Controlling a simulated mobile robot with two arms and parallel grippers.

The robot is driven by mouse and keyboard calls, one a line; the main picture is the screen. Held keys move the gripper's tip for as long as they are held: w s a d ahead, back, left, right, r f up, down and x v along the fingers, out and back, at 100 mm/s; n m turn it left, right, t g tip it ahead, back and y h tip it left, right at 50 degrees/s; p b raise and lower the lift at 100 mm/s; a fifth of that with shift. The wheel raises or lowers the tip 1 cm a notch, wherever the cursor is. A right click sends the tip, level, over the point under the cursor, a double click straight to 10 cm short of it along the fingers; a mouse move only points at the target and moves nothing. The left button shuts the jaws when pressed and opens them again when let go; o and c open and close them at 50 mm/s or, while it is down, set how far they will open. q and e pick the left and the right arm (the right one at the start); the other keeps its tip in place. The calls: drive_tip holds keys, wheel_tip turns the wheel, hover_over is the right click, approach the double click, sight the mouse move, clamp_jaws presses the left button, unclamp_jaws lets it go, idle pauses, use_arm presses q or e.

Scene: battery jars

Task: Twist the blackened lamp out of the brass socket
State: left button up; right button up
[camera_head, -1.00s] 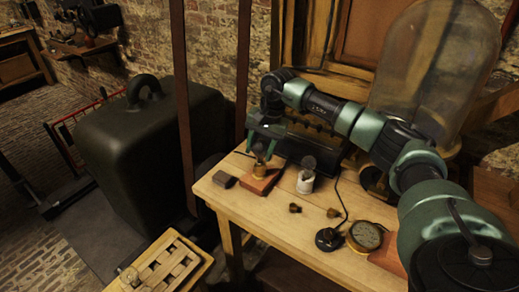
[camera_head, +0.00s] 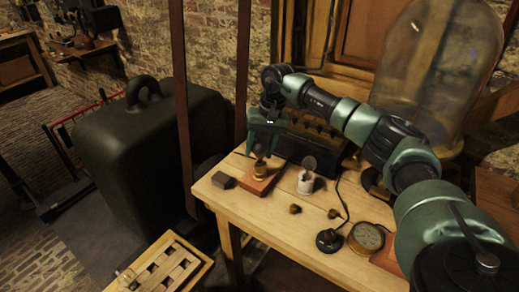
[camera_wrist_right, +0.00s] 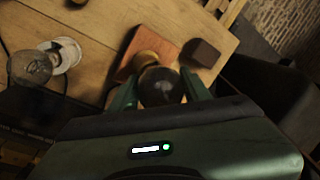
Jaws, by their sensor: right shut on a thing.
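The blackened lamp (camera_head: 260,151) is a dark glass bulb above the brass socket (camera_head: 260,171), which stands on a reddish-brown wooden block (camera_head: 254,187) on the bench. My right gripper (camera_head: 262,146) is shut on the lamp from above. In the right wrist view the dark lamp (camera_wrist_right: 161,87) sits between the two green fingers (camera_wrist_right: 160,92), with the brass socket (camera_wrist_right: 153,58) just beyond it. The lamp's base is hidden, so I cannot tell whether it is still seated in the socket. My left gripper is not in view.
A white cup (camera_head: 305,185) with a clear bulb stands right of the block. A small dark block (camera_head: 223,180) lies left. Small brass pieces (camera_head: 295,209), a black knob-like piece (camera_head: 328,240) and a round gauge (camera_head: 366,236) are nearer the front. A dark rack (camera_head: 310,145) stands behind.

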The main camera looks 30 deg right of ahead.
drive_tip(key=shift+a+p+v, duration=0.2)
drive_tip(key=shift+p+v, duration=0.4)
drive_tip(key=shift+v, duration=0.45)
drive_tip(key=shift+w+r, duration=0.1)
drive_tip(key=shift+r, duration=0.1)
drive_tip(key=shift+w+a+p+v, duration=0.1)
drive_tip(key=shift+a+p+v, duration=0.05)
drive_tip(key=shift+p+v, duration=0.5)
drive_tip(key=shift+w+a+p+v, duration=0.15)
drive_tip(key=shift+p+v, duration=0.25)
drive_tip(key=shift+v, duration=0.5)
drive_tip(key=shift+a+p+v, duration=0.2)
drive_tip(key=shift+p+v, duration=0.35)
drive_tip(key=shift+v, duration=0.2)
drive_tip(key=shift+r, duration=0.15)
